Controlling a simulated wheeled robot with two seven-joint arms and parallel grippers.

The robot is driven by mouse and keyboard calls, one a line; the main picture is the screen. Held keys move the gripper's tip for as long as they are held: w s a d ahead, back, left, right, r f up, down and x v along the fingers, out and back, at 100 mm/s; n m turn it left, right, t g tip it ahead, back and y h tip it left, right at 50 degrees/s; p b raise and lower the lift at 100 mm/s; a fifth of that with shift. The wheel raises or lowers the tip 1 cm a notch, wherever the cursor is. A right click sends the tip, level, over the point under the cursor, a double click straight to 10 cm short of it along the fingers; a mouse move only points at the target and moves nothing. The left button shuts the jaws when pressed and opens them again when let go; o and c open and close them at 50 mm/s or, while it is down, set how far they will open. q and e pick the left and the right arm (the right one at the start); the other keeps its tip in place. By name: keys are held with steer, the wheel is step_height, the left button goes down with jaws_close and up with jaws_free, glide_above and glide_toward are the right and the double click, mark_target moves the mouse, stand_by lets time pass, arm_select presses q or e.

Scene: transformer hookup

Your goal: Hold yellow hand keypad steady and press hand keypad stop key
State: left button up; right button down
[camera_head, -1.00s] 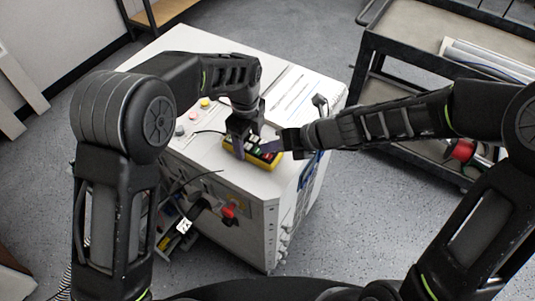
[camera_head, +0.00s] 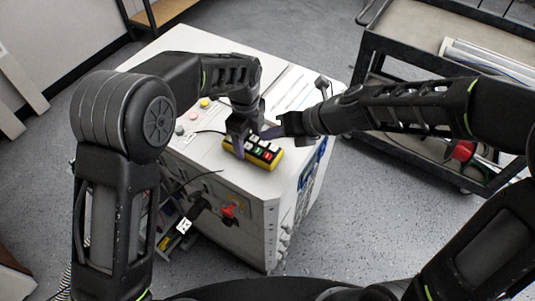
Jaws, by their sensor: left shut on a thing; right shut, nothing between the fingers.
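The yellow hand keypad (camera_head: 263,163) lies on the white top of the cabinet (camera_head: 222,180). Its black face carries several small keys, among them a red one and a green one. My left gripper (camera_head: 239,150) comes down from above and is shut on the keypad's left end. My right gripper (camera_head: 272,132) is shut and empty. Its tip is just above and behind the keypad, close to the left gripper, and it seems clear of the keys. Which key is the stop key cannot be read at this size.
Coloured buttons (camera_head: 192,110) sit on the cabinet top at the left. Papers (camera_head: 294,88) lie at the back. A red knob (camera_head: 229,211) is on the front face. A dark cart (camera_head: 400,60) stands at the right.

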stand_by(0.4)
arm_select(q)
steer(key=o, duration=2)
steer(key=shift+c, duration=0.2)
step_height(320, 180, up, 12)
steer(key=shift+d, duration=0.1)
